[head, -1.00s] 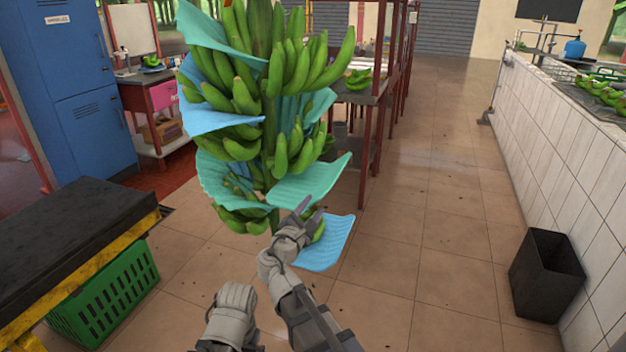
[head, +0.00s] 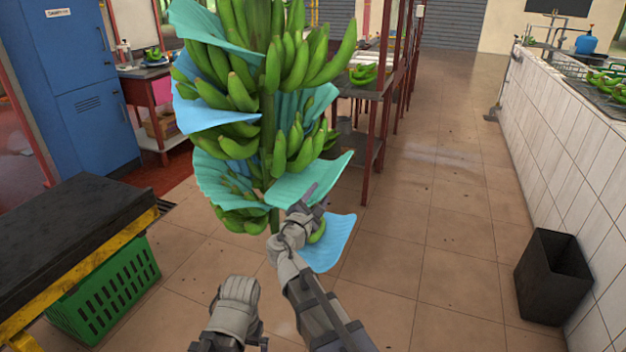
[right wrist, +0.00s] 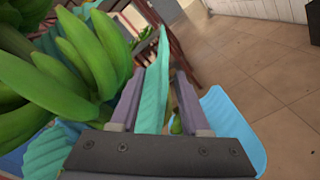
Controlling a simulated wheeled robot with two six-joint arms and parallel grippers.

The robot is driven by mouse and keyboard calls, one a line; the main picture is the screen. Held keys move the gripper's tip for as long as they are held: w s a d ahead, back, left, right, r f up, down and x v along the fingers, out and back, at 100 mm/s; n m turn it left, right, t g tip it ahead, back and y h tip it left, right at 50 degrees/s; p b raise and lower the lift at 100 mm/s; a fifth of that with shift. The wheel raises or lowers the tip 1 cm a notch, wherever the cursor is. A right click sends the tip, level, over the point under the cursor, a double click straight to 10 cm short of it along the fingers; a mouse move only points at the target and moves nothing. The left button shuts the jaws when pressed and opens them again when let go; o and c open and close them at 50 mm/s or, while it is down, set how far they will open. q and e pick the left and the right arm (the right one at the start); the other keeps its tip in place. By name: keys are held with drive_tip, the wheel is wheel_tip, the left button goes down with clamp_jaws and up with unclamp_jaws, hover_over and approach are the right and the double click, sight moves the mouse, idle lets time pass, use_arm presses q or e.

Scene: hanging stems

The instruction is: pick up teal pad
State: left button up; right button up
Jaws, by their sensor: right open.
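A hanging banana stem (head: 262,110) carries green hands of fruit with teal and blue pads between them. A teal pad (head: 310,178) sticks out to the right near the lower part of the stem. My right gripper (head: 306,196) is at this pad's lower edge. In the right wrist view the teal pad (right wrist: 153,85) stands edge-on between the two open fingers of my right gripper (right wrist: 152,100). Whether a finger touches it I cannot tell. A grey left arm part (head: 236,305) shows low in the head view; its fingertips are not clear.
A blue pad (head: 328,242) hangs just below and right of my right gripper, and also shows in the right wrist view (right wrist: 232,125). Bananas (right wrist: 85,55) are close on the left. A black bin (head: 552,275) stands right; the floor (head: 440,240) between is clear.

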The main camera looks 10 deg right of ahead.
sight(327, 184)
drive_tip(key=x, duration=0.5)
drive_tip(key=shift+s+d+r, duration=0.15)
drive_tip(key=shift+d+r, duration=0.1)
drive_tip(key=shift+d, duration=0.1)
clamp_jaws()
